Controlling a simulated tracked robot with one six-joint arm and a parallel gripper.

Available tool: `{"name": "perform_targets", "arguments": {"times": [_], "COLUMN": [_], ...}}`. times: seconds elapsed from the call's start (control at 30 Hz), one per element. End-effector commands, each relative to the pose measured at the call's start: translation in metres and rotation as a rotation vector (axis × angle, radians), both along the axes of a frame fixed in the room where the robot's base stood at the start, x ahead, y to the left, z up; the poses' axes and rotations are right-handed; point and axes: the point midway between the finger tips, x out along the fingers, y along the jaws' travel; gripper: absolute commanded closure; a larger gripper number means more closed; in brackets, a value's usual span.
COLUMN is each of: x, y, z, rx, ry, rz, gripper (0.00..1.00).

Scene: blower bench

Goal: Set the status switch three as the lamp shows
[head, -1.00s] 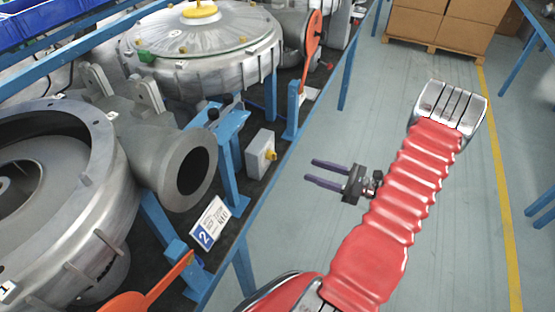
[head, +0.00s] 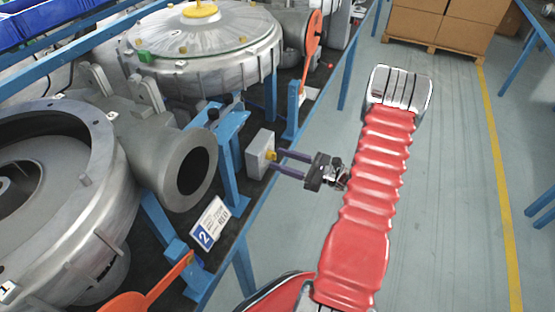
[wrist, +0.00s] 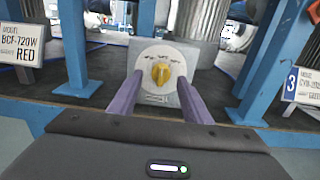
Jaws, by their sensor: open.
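A grey switch box (head: 260,153) stands on the bench edge. In the wrist view its white round dial (wrist: 162,61) carries a yellow knob (wrist: 160,74) with small labels above it, too small to read. The knob looks roughly upright; its exact setting is hard to tell. My gripper (head: 275,159) is open, its two purple fingers pointing at the box. In the wrist view the fingertips lie either side of the knob, and I cannot tell whether they touch it. I cannot make out a status lamp.
A "2" plate (head: 209,222) stands left of the box in the head view; a "3" plate (wrist: 302,84) shows right in the wrist view. Blue posts (wrist: 72,45) flank the box. Blower housings (head: 202,50) fill the bench behind.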

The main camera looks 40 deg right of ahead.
Motion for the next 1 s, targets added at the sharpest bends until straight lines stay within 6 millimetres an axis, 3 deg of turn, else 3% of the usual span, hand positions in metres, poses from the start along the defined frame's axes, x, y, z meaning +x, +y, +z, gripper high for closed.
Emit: {"name": "perform_targets", "arguments": {"times": [0.2,0.5,1.0], "x": [0.0130,0.0139,0.0136], "y": [0.0080,0.0083,0.0088], "z": [0.0000,0.0000,-0.0001], "rx": [0.000,0.000,0.001], "ry": [0.000,0.000,0.001], "rz": [0.001,0.000,0.001], "gripper": [0.56,0.57,0.92]}}
